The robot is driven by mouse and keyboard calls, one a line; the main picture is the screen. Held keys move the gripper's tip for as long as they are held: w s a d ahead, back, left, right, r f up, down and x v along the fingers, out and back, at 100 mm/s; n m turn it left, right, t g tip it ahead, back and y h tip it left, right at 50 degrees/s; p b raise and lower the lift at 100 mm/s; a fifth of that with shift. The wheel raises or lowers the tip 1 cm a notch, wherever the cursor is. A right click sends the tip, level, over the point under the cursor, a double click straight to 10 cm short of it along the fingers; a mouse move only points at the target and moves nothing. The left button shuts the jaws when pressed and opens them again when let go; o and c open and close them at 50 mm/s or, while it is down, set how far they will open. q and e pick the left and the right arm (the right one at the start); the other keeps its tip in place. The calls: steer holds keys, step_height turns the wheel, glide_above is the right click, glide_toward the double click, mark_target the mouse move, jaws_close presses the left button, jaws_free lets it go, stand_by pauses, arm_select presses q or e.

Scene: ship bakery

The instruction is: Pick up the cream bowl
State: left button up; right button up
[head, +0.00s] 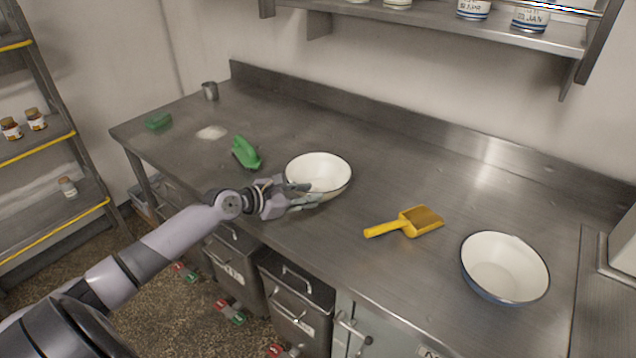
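I cannot tell whether either finger touches the bowl. The fingers hide part of the near rim. My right gripper is not in view.
A second pale bowl with a blue outside (504,268) stands at the right. A yellow scoop (405,222) lies between the bowls. A green brush (246,153), white powder (211,132), green block (158,121) and metal cup (210,91) are at the left. A shelf (430,22) hangs above.

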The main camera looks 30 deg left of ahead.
mark_target(331, 191)
arm_select(q)
steer(key=x, duration=0.2)
steer(key=shift+w+d, duration=0.1)
steer(key=shift+w, duration=0.3)
steer(key=shift+d+p+x, duration=0.1)
steer(key=shift+p+x, duration=0.1)
steer(key=shift+x, duration=1.15)
steer(key=shift+d+p+x, duration=0.15)
steer(key=shift+x, duration=1.2)
steer(key=shift+s+r, duration=0.1)
steer(key=shift+r, duration=0.05)
steer(key=shift+c, duration=0.3)
jaws_close()
steer(key=shift+r, duration=0.1)
